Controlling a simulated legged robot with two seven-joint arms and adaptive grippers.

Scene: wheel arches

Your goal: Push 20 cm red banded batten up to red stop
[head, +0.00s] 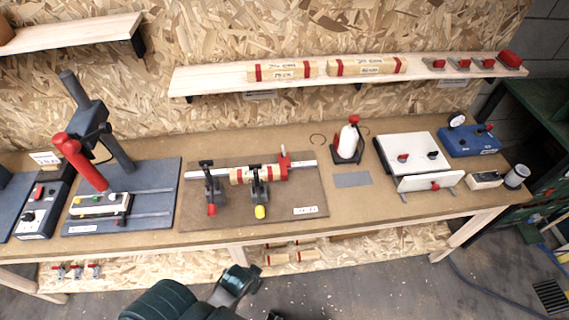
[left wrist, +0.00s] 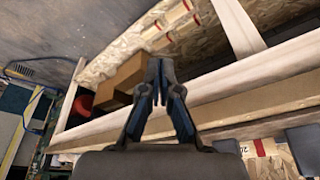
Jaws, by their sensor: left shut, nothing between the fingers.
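A pale batten with red bands (head: 246,175) lies on the brown fixture plate (head: 305,196) in the middle of the bench. Two dark toggle clamps stand by it, one with a red grip (head: 212,210) and one with a yellow grip (head: 260,212). The red stop (head: 285,160) stands on the scale rail at the batten's right end; whether they touch, I cannot tell. My left gripper (left wrist: 159,65) is shut and empty in the left wrist view, off the bench's front edge. My left arm shows at the bottom of the head view, below and apart from the batten. My right gripper is not in view.
Two more red-banded battens, left (head: 282,71) and right (head: 366,65), lie on the upper shelf. A press with a red handle (head: 80,160) stands left of the fixture. A red-capped bottle (head: 348,141) and a white panel jig (head: 412,152) stand right. The bench's front strip is fairly clear.

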